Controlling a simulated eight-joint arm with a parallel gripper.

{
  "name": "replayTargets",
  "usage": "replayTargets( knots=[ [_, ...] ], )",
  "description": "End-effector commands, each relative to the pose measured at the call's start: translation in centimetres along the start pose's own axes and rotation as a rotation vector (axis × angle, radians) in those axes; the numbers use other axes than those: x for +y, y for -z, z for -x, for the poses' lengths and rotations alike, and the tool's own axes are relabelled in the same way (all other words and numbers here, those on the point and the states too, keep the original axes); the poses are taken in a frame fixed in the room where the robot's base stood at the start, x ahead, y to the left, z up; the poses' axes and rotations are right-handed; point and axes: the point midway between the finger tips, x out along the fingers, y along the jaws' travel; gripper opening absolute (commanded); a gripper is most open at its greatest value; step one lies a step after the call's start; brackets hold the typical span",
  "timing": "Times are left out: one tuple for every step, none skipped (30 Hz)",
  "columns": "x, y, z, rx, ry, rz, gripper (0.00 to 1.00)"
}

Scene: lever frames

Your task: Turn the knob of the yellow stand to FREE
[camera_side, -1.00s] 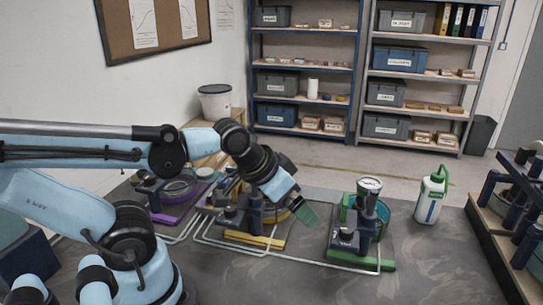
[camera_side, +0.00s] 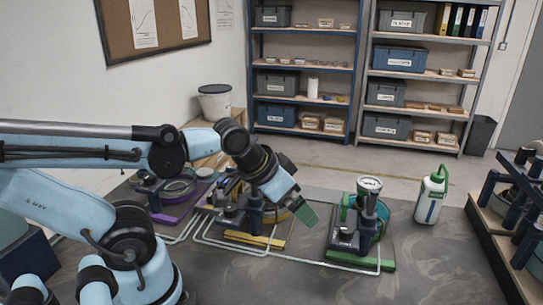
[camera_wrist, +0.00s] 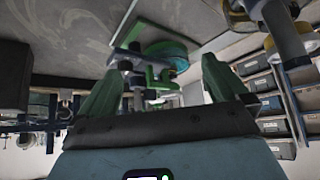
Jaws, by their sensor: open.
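The yellow stand (camera_side: 262,240) is in the middle of the table in the side view, with a yellow base and a dark upright body. My arm and gripper cover part of its upper half. Its knob and any FREE marking cannot be made out. My gripper (camera_side: 306,214) is in front of and above the stand's right side, its green fingers pointing down and right. In the wrist view my gripper (camera_wrist: 160,88) shows its two green fingers wide apart, with nothing between them close up. The green stand shows beyond them there.
A green stand (camera_side: 361,263) with a gauge is to the right, and a purple stand (camera_side: 165,215) to the left. A white bottle with a green top (camera_side: 431,195) stands at the back right. Pale tubes run along the table. The front table area is clear.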

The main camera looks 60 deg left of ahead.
Motion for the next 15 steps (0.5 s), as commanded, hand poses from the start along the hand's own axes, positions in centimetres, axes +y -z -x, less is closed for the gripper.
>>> replayTargets(
  knots=[
    [0.0, 0.0, 0.0, 0.000, 0.000, 0.000, 1.00],
    [0.0, 0.0, 0.0, 0.000, 0.000, 0.000, 1.00],
    [0.0, 0.0, 0.0, 0.000, 0.000, 0.000, 1.00],
    [0.0, 0.0, 0.0, 0.000, 0.000, 0.000, 1.00],
    [0.0, 0.0, 0.0, 0.000, 0.000, 0.000, 1.00],
    [0.0, 0.0, 0.0, 0.000, 0.000, 0.000, 0.98],
    [0.0, 0.0, 0.0, 0.000, 0.000, 0.000, 0.94],
    [0.0, 0.0, 0.1, 0.000, 0.000, 0.000, 0.89],
    [0.0, 0.1, 0.2, 0.000, 0.000, 0.000, 0.83],
    [0.0, 0.3, 0.3, 0.000, 0.000, 0.000, 0.79],
    [0.0, 0.5, 0.6, 0.000, 0.000, 0.000, 0.74],
    [0.0, 0.8, 1.0, 0.000, 0.000, 0.000, 0.68],
    [0.0, 1.1, 1.5, 0.000, 0.000, 0.000, 0.63],
    [0.0, 1.4, 2.0, 0.000, 0.000, 0.000, 0.59],
    [0.0, 1.9, 2.7, 0.000, 0.000, 0.000, 0.53]
  ],
)
